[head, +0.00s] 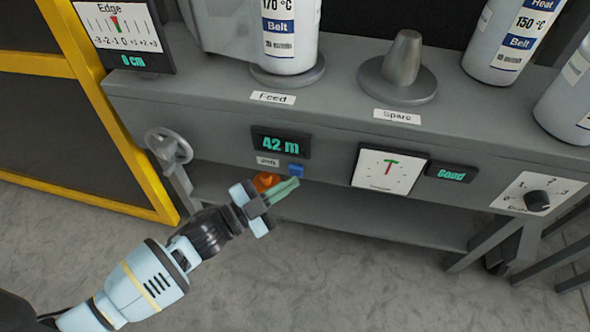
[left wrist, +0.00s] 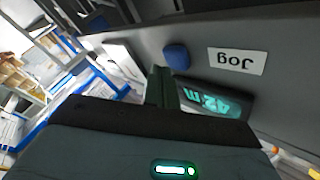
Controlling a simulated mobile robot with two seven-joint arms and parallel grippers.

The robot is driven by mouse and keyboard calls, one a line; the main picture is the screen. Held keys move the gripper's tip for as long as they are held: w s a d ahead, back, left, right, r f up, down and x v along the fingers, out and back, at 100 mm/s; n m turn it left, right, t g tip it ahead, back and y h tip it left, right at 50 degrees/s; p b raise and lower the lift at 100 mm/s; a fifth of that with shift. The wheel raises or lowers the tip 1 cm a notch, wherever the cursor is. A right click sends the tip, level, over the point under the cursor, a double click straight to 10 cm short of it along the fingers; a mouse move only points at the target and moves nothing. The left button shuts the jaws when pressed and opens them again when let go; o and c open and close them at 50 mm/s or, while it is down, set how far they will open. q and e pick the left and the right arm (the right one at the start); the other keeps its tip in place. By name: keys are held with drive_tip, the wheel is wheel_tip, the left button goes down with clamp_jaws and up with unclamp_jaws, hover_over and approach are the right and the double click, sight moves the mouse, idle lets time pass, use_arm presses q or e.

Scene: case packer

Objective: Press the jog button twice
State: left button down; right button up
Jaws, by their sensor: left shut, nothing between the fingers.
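The jog button is a blue square button (head: 297,170) on the front face of the grey machine. It sits beside the white Jog label (head: 268,161), below the display reading 42 m (head: 281,143). My left gripper (head: 292,185) is shut and empty, its greenish fingertips just below the button in the head view. In the left wrist view, which shows the panel upside down, the blue button (left wrist: 177,57) is just beyond the fingertips (left wrist: 160,84). I cannot tell whether they touch it. My right gripper is not in view.
A handwheel (head: 168,146) is at the left of the panel. To the right are a dial (head: 388,171), a display reading Good (head: 450,173) and a black knob (head: 538,200). An orange part (head: 265,181) shows behind my left gripper.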

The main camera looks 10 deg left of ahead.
use_arm(q)
drive_tip(key=shift+s, duration=0.25)
drive_tip(key=s+p, duration=0.2)
drive_tip(key=s, duration=0.3)
idle(0.5)
idle(1.9)
idle(0.5)
